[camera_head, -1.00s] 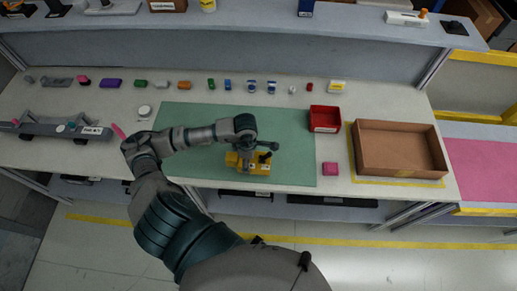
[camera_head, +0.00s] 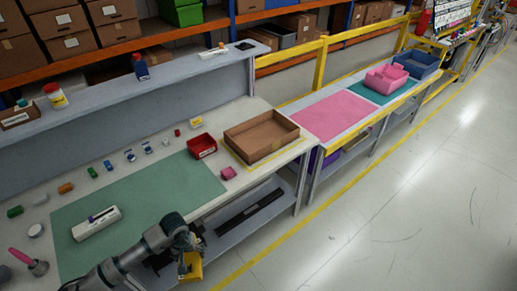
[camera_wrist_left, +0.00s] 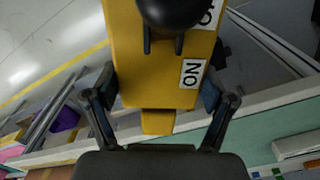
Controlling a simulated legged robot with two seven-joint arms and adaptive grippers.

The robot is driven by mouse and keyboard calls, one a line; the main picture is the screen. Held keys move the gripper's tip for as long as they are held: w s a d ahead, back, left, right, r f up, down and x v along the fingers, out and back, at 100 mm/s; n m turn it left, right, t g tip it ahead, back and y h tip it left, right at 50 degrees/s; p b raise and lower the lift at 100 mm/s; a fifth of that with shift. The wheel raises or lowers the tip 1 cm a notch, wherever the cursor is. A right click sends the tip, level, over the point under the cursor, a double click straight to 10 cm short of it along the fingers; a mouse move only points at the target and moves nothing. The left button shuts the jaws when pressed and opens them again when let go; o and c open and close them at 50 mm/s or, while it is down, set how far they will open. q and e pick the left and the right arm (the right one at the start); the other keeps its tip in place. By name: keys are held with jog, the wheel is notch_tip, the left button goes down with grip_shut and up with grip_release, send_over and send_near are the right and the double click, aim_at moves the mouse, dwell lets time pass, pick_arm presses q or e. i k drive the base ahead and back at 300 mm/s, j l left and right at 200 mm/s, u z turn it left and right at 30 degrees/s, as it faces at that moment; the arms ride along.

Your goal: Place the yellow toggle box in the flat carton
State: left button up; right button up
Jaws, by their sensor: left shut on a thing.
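The yellow toggle box (camera_head: 193,267) hangs in my left gripper (camera_head: 184,248), in front of the bench's front edge in the head view. In the left wrist view the box (camera_wrist_left: 150,75) sits between the two fingers, with ON labels and a black knob on its face. The left gripper (camera_wrist_left: 160,100) is shut on it. The flat carton (camera_head: 272,149) is an open, shallow brown box at the bench's right end. It looks empty and lies up and to the right of the gripper, well apart from it. My right gripper is not in view.
A white device (camera_head: 96,224) lies on the green mat (camera_head: 150,195). Several small parts line the back. A lower table with a pink mat (camera_head: 330,117) stands to the right.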

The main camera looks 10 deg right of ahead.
aim_at(257, 137)
jog(key=i+l+z, duration=0.1)
jog(key=z, duration=1.2)
jog(key=i+z, duration=0.1)
jog(key=i, duration=1.65)
jog(key=i+u, duration=0.3)
jog(key=i+l+u, duration=0.3)
jog(key=i, duration=0.2)
jog(key=i+l+u, duration=0.3)
jog(key=i+j, duration=0.05)
jog(key=j, duration=0.05)
